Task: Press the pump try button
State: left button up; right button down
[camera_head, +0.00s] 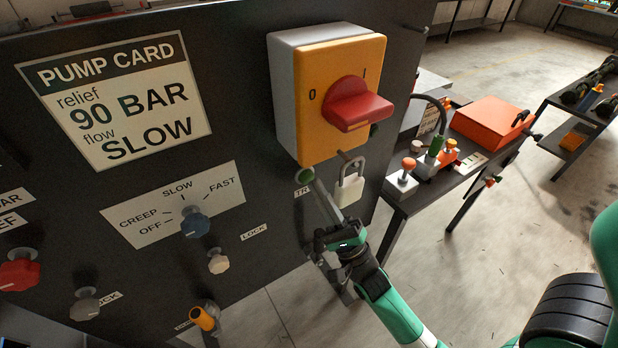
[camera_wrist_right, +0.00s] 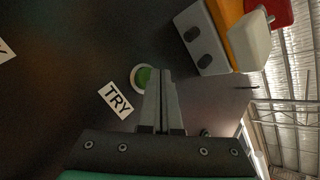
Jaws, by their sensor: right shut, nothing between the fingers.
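The green try button (camera_head: 304,175) sits on the dark panel below the yellow switch box, beside a partly covered TRY label (camera_head: 301,191). In the right wrist view the button (camera_wrist_right: 141,79) has a pale ring, and the TRY label (camera_wrist_right: 115,100) is readable. My right gripper (camera_head: 309,182) is shut and empty, its fingertips right at the button. In the wrist view the gripper tips (camera_wrist_right: 161,72) overlap the button's right side. I cannot tell whether they touch it. My left gripper is not in view.
A padlock (camera_head: 349,186) hangs just right of the gripper, under the switch box (camera_head: 290,90) with its red handle (camera_head: 356,105). A blue selector knob (camera_head: 194,222) and a yellow-orange handle (camera_head: 203,318) are to the left. A bench with an orange case (camera_head: 490,124) stands right.

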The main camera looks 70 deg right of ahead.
jog(key=shift+w+d, duration=0.25)
jog(key=shift+w, duration=0.15)
dwell(0.6)
jog(key=shift+s+a, duration=0.45)
jog(key=shift+s, duration=0.2)
jog(key=s+a+p, duration=0.1)
jog(key=s+a, duration=0.2)
jog(key=s, duration=0.2)
jog(key=shift+a, duration=0.25)
dwell(0.8)
